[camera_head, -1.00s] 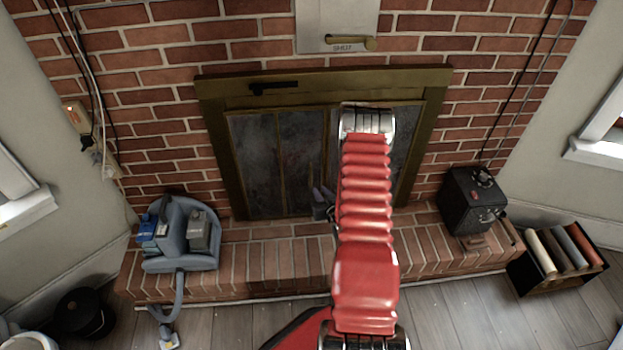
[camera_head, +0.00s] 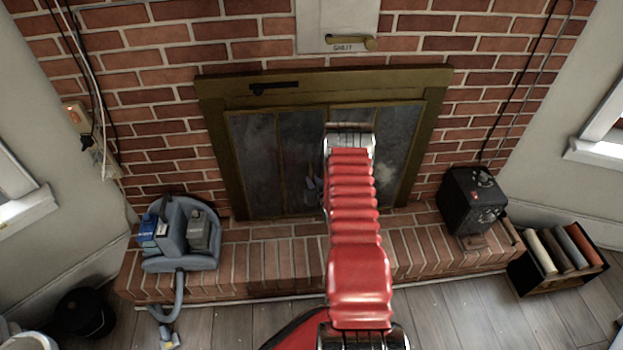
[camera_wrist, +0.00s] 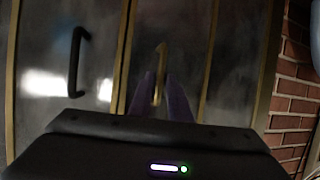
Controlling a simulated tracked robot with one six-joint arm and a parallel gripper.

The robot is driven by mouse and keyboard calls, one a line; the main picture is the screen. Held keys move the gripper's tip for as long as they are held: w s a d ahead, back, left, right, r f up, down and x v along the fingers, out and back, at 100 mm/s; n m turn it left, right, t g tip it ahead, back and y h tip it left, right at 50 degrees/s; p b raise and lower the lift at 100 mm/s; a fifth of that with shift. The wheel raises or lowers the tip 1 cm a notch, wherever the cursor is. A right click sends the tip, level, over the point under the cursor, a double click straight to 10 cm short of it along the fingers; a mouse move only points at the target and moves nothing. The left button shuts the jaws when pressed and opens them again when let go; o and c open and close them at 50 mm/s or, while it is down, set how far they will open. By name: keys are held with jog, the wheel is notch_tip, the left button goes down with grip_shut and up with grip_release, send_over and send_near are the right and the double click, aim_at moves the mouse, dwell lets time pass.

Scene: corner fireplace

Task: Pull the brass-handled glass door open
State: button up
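The fireplace's glass doors show in the head view, with sooty panes in brass-coloured frames. In the wrist view, the brass handle (camera_wrist: 161,55) stands upright on a glass door (camera_wrist: 185,45), near the picture's middle. A black handle (camera_wrist: 75,62) is on the glass panel to its left. My gripper (camera_wrist: 161,80) has its two dark fingers apart, with the brass handle showing between and beyond them. I cannot tell whether either finger touches it. In the head view, my gripper (camera_head: 313,186) is before the middle panes, partly hidden by my arm. The doors look closed.
A brick hearth (camera_head: 290,262) runs below the doors. A blue-grey vacuum cleaner (camera_head: 182,235) stands on its left, and a black box with knobs (camera_head: 472,205) on its right. A crate of rolls (camera_head: 558,255) is at right. A black lever (camera_head: 274,87) sits on the frame's top.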

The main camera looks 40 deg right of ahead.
aim_at(311, 178)
jog(key=shift+x, duration=1.6)
jog(key=shift+c, duration=0.7)
grip_shut()
jog(key=shift+d, duration=0.2)
jog(key=shift+s, duration=0.15)
